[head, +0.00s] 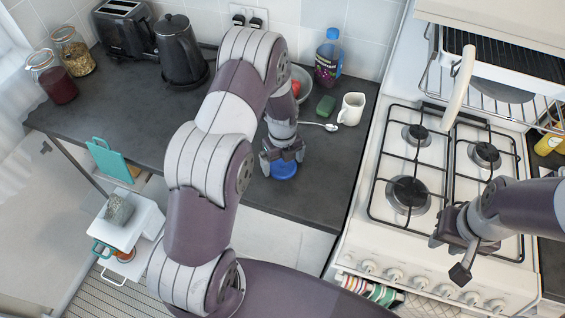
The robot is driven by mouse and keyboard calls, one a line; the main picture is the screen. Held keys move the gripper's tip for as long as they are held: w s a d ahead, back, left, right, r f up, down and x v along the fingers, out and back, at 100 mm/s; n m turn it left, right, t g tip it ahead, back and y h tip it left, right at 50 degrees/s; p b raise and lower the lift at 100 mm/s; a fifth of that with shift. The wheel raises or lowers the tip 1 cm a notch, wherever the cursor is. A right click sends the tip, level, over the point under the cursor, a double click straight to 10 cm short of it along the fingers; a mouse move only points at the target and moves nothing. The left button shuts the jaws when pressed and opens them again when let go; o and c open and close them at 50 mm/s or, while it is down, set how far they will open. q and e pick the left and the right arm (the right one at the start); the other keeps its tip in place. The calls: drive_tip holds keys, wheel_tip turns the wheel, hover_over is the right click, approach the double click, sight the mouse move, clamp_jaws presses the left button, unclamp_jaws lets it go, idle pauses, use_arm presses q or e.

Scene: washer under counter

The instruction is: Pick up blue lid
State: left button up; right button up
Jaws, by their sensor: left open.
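The blue lid (284,170) is a small round blue disc on the dark counter, near its front edge. My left gripper (281,160) is directly above the lid, pointing down, with its fingers open. The fingers partly cover the lid, and I cannot tell whether they touch it. My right gripper (460,262) is over the front part of the white stove, away from the lid. Its jaw opening cannot be made out clearly.
Behind my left arm are a bowl (302,80), a green sponge (326,106), a spoon (322,126), a white jug (351,109) and a blue-capped bottle (328,60). A kettle (181,50) and toaster (124,28) stand back left. The stove (350,245) is right.

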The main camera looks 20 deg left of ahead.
use_arm(q)
drive_tip(key=shift+s, duration=0.1)
drive_tip(key=c, duration=0.7)
drive_tip(key=shift+o, duration=0.2)
drive_tip(key=shift+r, duration=0.15)
